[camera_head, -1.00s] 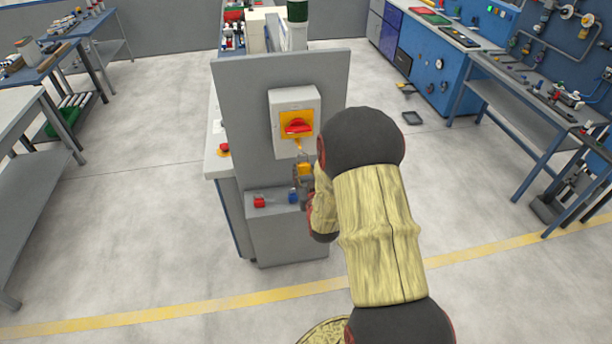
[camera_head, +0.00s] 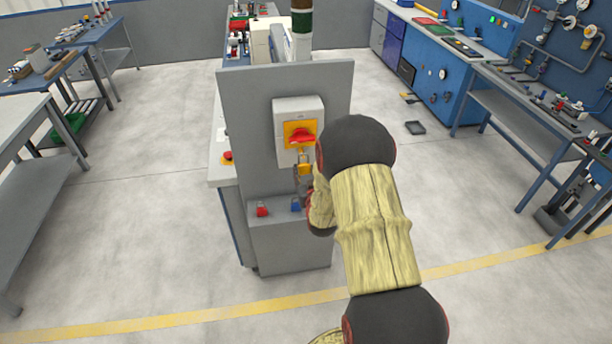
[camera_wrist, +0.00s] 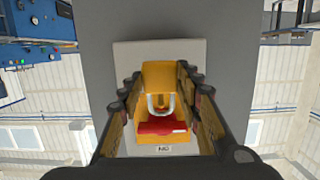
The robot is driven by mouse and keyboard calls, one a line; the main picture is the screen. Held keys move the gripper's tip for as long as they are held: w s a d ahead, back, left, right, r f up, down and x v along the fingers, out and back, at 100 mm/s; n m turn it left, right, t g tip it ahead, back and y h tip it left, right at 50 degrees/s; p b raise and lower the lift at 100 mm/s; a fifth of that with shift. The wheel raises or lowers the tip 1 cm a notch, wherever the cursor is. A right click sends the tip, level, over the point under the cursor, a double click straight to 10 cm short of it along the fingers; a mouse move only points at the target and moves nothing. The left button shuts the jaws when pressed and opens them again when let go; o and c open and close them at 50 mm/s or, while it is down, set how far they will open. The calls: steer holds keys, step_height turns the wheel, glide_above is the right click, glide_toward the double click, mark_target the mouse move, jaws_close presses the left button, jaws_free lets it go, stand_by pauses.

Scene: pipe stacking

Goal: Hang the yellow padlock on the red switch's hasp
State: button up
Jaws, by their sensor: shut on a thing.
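The yellow padlock (camera_wrist: 158,76) is between the two fingers of my gripper (camera_wrist: 160,90) in the wrist view, its silver shackle pointing toward the red switch. The red switch (camera_head: 301,137) sits on a yellow plate on a light grey box, fixed to the upright grey panel. In the head view the padlock (camera_head: 305,169) is just below the switch, held by my gripper (camera_head: 304,178), which is partly hidden by my arm. In the wrist view the red switch handle (camera_wrist: 162,128) shows beyond the shackle. I cannot tell whether the shackle touches the hasp.
A red padlock (camera_head: 262,210) and a blue padlock (camera_head: 296,206) rest on the grey ledge (camera_head: 280,225) below the switch. A bench with a red button (camera_head: 228,157) stands behind the panel at left. The floor around is open.

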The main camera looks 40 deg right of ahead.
steer(key=shift+w+d, duration=0.35)
steer(key=shift+w, duration=0.3)
steer(key=shift+w+d+f+b, duration=0.35)
steer(key=shift+w+f+b, duration=0.15)
steer(key=shift+b, duration=0.5)
steer(key=shift+w+r, duration=0.1)
steer(key=o, duration=1.4)
steer(key=v, duration=1.2)
